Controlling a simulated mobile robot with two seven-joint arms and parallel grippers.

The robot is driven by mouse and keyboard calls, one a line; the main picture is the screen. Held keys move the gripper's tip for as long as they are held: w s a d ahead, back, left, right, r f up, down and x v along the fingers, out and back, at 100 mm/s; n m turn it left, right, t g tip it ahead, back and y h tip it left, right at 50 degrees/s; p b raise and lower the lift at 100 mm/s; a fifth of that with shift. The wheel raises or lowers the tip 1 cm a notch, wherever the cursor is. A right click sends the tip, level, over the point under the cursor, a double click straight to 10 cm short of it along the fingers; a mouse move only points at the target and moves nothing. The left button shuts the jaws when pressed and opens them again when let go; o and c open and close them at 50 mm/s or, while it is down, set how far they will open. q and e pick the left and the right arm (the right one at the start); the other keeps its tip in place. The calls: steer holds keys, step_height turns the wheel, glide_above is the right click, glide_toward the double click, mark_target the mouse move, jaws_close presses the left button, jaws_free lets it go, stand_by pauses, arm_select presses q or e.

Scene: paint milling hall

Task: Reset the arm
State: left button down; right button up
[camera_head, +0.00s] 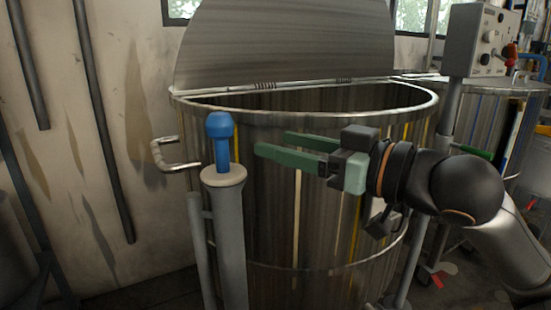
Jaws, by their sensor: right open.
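My right gripper (288,146) comes in from the right, its two green fingers apart and pointing left, with nothing between them. It is in front of the wall of a large steel vat (275,215), below the rim. A blue knob-like handle (220,142) stands upright on top of a grey post (228,240), a short way left of the fingertips and apart from them. My left gripper does not show.
The vat's half lid (285,45) stands raised at the back. A bent metal handle (165,155) sticks out at the vat's left. A grey control box (483,40) on a pole is at the upper right, with another steel vat (490,110) behind it.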

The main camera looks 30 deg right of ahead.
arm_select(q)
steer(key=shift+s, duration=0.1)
